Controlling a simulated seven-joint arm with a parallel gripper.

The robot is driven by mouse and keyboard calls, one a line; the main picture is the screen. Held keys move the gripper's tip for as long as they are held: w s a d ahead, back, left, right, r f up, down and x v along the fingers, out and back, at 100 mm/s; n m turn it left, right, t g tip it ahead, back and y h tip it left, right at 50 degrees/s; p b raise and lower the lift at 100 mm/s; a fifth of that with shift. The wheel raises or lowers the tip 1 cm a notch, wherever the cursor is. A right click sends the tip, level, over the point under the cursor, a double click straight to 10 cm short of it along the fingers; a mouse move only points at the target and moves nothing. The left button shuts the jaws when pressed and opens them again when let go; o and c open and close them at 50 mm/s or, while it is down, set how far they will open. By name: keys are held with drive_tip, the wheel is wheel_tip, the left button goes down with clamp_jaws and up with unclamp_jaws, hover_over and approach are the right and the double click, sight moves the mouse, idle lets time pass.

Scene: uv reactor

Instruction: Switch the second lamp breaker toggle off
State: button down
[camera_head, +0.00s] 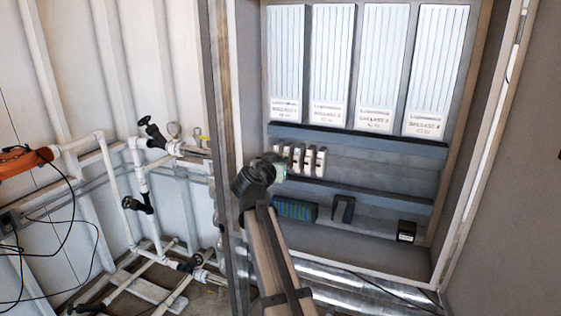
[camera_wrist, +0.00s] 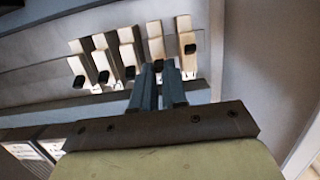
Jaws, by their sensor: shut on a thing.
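A row of several cream breakers (camera_head: 308,161) is on the cabinet's back panel. My gripper (camera_head: 280,168) is at the left end of this row and hides part of it in the head view. The wrist view shows the breakers with black toggles. My fingers (camera_wrist: 159,68) are close together around the toggle of the second lamp breaker (camera_wrist: 154,40), fourth from the left there. They partly hide this toggle (camera_wrist: 159,65). The rightmost breaker's toggle (camera_wrist: 190,49) sits higher along its body than the others in that view.
Tall white ballasts (camera_head: 333,60) stand above the breakers. Grey ducts (camera_head: 360,142) run above and below the row. A green terminal block (camera_head: 294,209) and a small black box (camera_head: 406,231) are lower down. The cabinet's side wall (camera_wrist: 262,65) is close on the right in the wrist view.

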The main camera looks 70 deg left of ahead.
drive_tip(key=shift+f+t+y, duration=0.7)
drive_tip(key=shift+t+y, duration=0.5)
drive_tip(key=shift+f+t+y, duration=0.7)
drive_tip(key=shift+t+y, duration=0.5)
drive_tip(key=c, duration=1.4)
unclamp_jaws()
drive_tip(key=shift+c, duration=0.2)
drive_tip(key=v, duration=1.3)
drive_tip(key=shift+s+f, duration=0.15)
drive_tip(key=shift+f, duration=0.35)
drive_tip(key=shift+d, duration=0.1)
